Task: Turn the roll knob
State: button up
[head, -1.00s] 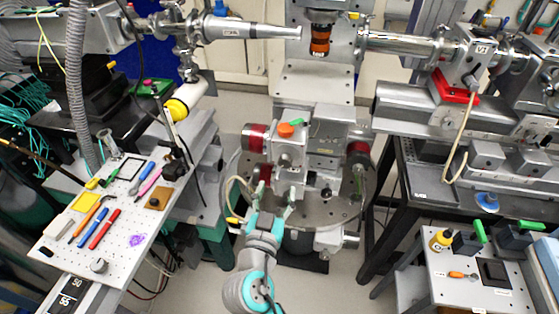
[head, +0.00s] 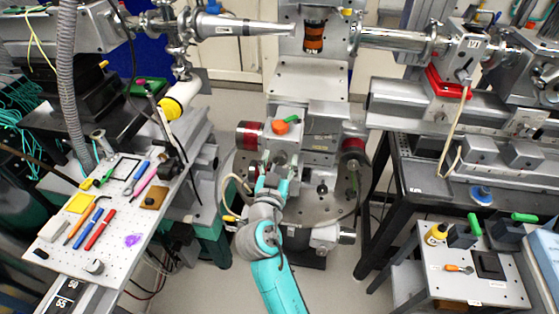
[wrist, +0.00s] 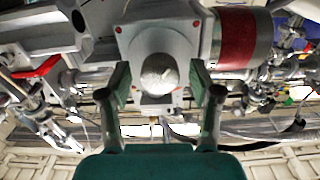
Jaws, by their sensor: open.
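A light grey, rounded knob (wrist: 158,72) sticks out from a grey block face with small red dots in the wrist view. I take it for the roll knob; no label is readable. My gripper (wrist: 159,84) is open, with one finger on each side of the knob. Gaps show between the fingers and the knob, and I cannot see contact. In the head view my gripper (head: 271,186) is at the front of the motor stage (head: 321,148) on the round plate. There the knob is mostly hidden or too small to make out.
A red-banded cylinder (wrist: 238,40) is close beside the right finger in the wrist view. An orange knob (head: 280,127) sits on top of the stage. A pegboard table with tools (head: 60,252) is at left, a small side table (head: 450,292) at right.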

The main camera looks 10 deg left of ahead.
jog(key=c, duration=1.1)
jog(key=shift+c, duration=0.2)
jog(key=shift+n, duration=0.4)
jog(key=n, duration=0.3)
jog(key=shift+n, duration=0.4)
jog(key=n, duration=0.4)
jog(key=shift+n, duration=0.3)
jog(key=n, duration=0.4)
jog(key=shift+a+f+n, duration=0.1)
jog(key=shift+n, duration=2.1)
